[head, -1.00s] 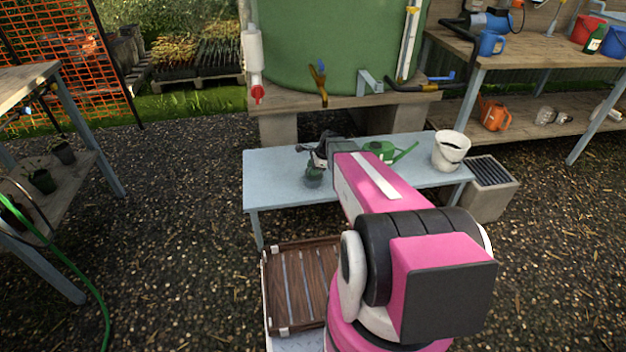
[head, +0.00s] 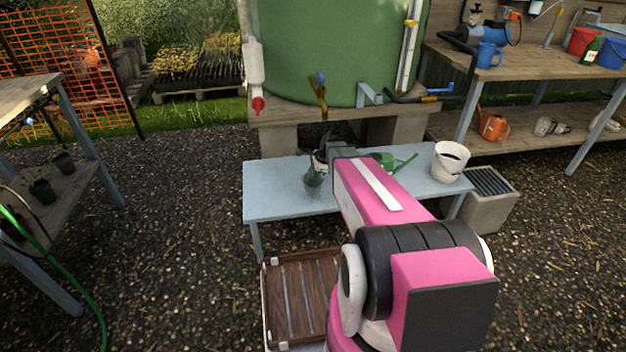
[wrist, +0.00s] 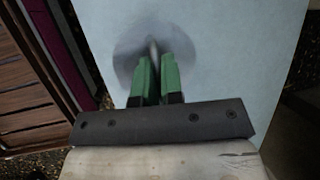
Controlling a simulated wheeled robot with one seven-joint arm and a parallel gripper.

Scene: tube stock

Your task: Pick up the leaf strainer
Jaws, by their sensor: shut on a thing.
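The leaf strainer (wrist: 130,48) shows in the wrist view as a round, greyish mesh disc with a thin upright stem at its middle. My gripper (wrist: 156,62) has green fingers closed on that stem, above the disc. In the head view my gripper (head: 322,156) is over the left-middle of the pale blue bench (head: 270,200), partly hidden behind my pink arm. A dark greenish shape just under it looks like the strainer (head: 312,178). I cannot tell whether the strainer touches the bench top.
A big green tank (head: 330,50) is behind. A brown slatted crate (head: 300,290) is in front. The bench's left end is clear.

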